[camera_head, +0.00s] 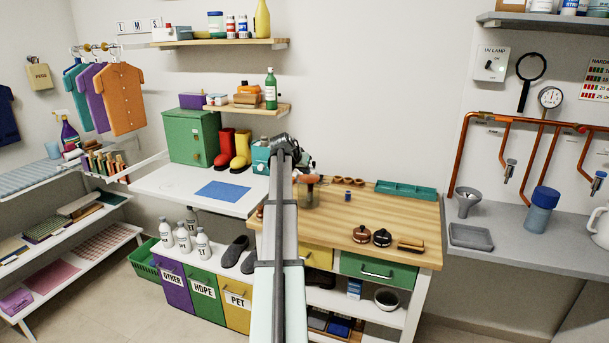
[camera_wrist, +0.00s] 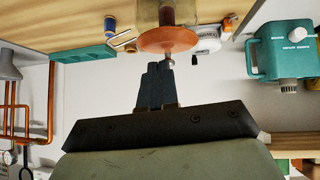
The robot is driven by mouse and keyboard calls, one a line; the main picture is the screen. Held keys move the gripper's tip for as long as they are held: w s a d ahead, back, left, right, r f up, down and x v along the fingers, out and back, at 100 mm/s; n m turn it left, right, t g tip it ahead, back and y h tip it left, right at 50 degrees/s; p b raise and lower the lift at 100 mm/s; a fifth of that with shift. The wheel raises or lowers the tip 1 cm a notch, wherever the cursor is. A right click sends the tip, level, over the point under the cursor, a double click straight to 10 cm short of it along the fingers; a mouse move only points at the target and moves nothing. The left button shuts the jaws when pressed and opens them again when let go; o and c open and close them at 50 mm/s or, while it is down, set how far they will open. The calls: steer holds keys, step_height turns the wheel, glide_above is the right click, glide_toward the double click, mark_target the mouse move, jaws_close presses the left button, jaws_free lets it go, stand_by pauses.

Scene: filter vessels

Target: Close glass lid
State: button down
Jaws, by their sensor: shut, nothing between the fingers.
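A small brownish see-through vessel (camera_head: 309,194) stands on the wooden worktop, partly hidden by my arm. In the wrist view, which is upside down, the vessel's brown body (camera_wrist: 170,12) shows at the top edge. A round copper-orange lid (camera_wrist: 165,41) with a small pale knob (camera_wrist: 170,60) lies against it. I cannot tell whether the lid is fully seated. My gripper (camera_wrist: 159,68) is shut and empty, its fingertips close to the knob; touching or apart is unclear. In the head view, my arm hides the fingertips.
A teal appliance (camera_head: 262,158) stands left of the vessel; it also shows in the wrist view (camera_wrist: 283,50). Two round brown pots (camera_head: 372,236) and a brush (camera_head: 411,246) sit nearer the front. The worktop's middle is clear.

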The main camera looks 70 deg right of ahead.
steer(key=s+r+v, duration=0.1)
steer(key=v, duration=1)
steer(key=shift+d, duration=0.35)
steer(key=shift+r+n, duration=0.1)
steer(key=shift+n, duration=0.2)
